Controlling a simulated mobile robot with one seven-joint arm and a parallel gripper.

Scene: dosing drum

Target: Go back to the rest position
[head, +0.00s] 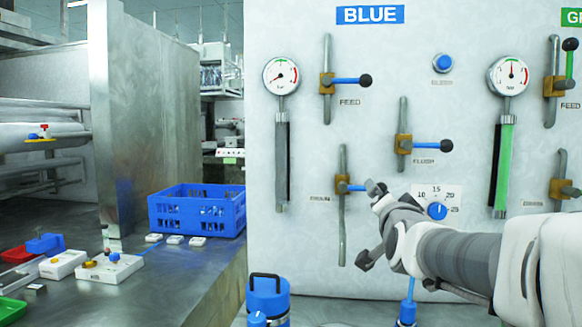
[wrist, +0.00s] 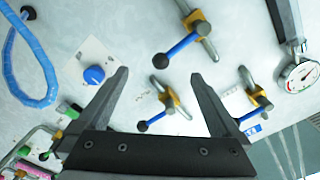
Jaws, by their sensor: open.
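My gripper (head: 370,226) is open and empty in front of the white panel (head: 290,20), low and right of centre in the head view. Its upper finger overlaps the knob end of the DRAIN lever (head: 355,187); whether they touch is unclear. In the wrist view, my open jaws (wrist: 160,75) have nothing between them but panel and levers behind. The blue DRAIN lever (wrist: 182,46) shows beyond the fingertips. The FLUSH lever (head: 425,145) and FEED lever (head: 345,81) are above my gripper. The blue dial knob (head: 437,211) sits just right of the fingers.
Gauges (head: 281,75) and pipes stand out from the panel. A blue canister (head: 267,298) stands below my gripper, to the left. A metal bench (head: 170,285) at left carries a blue crate (head: 197,211) and white blocks.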

